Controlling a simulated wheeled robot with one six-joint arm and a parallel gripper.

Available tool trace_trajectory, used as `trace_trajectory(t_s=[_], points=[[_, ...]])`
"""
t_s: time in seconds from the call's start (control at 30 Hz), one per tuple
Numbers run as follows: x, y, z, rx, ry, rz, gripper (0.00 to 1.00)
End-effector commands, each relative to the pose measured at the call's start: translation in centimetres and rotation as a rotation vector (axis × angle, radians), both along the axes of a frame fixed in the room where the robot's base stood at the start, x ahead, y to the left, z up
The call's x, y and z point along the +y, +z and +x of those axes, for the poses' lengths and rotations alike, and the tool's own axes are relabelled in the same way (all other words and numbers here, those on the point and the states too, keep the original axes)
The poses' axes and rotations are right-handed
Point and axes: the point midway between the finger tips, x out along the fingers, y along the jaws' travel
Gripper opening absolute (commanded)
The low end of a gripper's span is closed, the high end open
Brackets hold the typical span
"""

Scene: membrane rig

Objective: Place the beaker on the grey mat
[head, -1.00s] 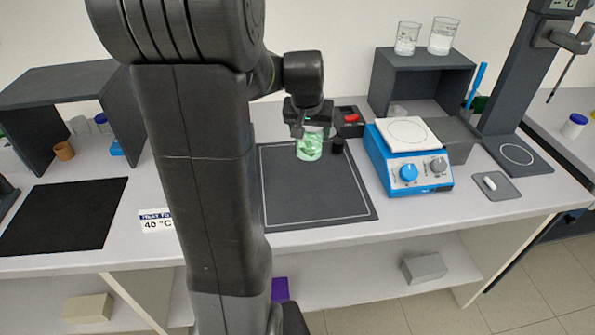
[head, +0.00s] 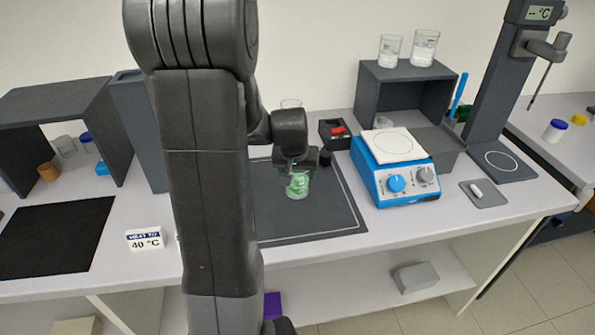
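The beaker (head: 297,187) is clear glass with green contents and looks upright. My gripper (head: 296,172) is at its upper part and seems closed on it, though the fingers are partly hidden. The beaker shows against the grey mat (head: 327,222), a dark square with a thin white outline. I cannot tell if its base touches the mat. My arm hides the mat's left part.
A blue hotplate (head: 396,178) stands right of the mat, with a box with a red switch (head: 337,133) behind. A black mat (head: 55,235) and a "40 °C" sign (head: 145,240) are at left. The mat's front right is clear.

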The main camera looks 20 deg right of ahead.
Motion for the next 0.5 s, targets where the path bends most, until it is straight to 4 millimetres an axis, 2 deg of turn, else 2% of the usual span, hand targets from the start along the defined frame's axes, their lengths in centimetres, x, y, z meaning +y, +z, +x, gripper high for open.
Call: trace_trajectory(t_s=[0.03,0.1,0.5], points=[[0.00,-0.03,0.00,0.000,0.000,0.000,0.72],[0.00,-0.01,0.00,0.000,0.000,0.000,0.85],[0.00,0.55,0.00,0.000,0.000,0.000,0.86]])
